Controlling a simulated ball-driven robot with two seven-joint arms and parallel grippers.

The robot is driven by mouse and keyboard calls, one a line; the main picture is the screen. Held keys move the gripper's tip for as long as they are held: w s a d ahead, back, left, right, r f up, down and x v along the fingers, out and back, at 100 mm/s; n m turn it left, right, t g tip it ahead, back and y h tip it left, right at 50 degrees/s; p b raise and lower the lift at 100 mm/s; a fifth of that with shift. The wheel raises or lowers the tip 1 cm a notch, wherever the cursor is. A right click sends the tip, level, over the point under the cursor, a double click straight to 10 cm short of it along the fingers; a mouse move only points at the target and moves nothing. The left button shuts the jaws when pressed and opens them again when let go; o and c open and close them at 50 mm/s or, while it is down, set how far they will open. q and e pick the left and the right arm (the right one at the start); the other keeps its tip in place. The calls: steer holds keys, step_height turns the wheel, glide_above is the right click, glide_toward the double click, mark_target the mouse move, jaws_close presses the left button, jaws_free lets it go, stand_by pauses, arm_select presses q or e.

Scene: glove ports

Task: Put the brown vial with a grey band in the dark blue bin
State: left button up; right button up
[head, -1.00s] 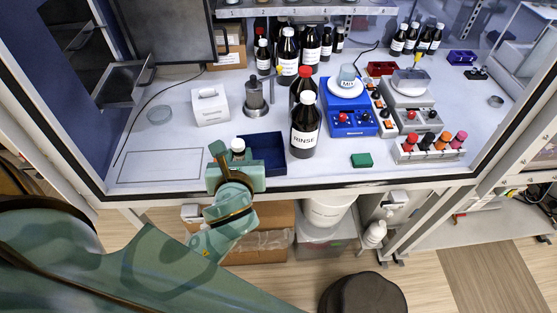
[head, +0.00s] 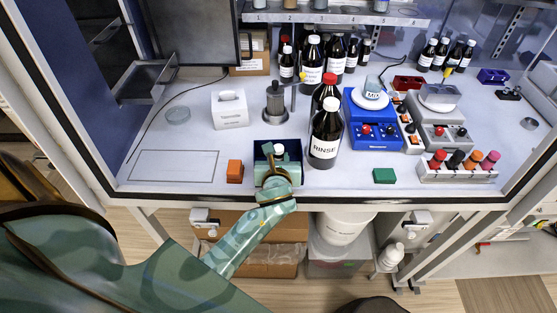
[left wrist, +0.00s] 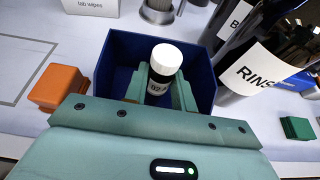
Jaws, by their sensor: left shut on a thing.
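The dark blue bin (head: 291,146) stands open near the front edge of the work surface. It also shows in the left wrist view (left wrist: 120,52). My left gripper (head: 278,160) is over the bin's opening, its fingers pointing down and away from me. The gripper is shut on a white-capped vial (left wrist: 160,85), which is upright between the fingers with a pale grey label band on it. In the head view only the vial's white cap (head: 279,149) shows clearly. I cannot tell whether the vial's base touches the bin floor. My right gripper is not in view.
A tall RINSE bottle (head: 325,137) stands close to the right of the bin. An orange block (head: 235,171) is to its left and a green block (head: 384,176) farther right. A metal stand (head: 276,103) is behind it. The outlined area at left is bare.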

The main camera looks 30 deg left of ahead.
arm_select(q)
steer(key=o, duration=1)
steer(key=shift+r, duration=0.15)
steer(key=p+v, duration=0.7)
steer(key=v, duration=0.5)
steer(key=shift+s, duration=0.1)
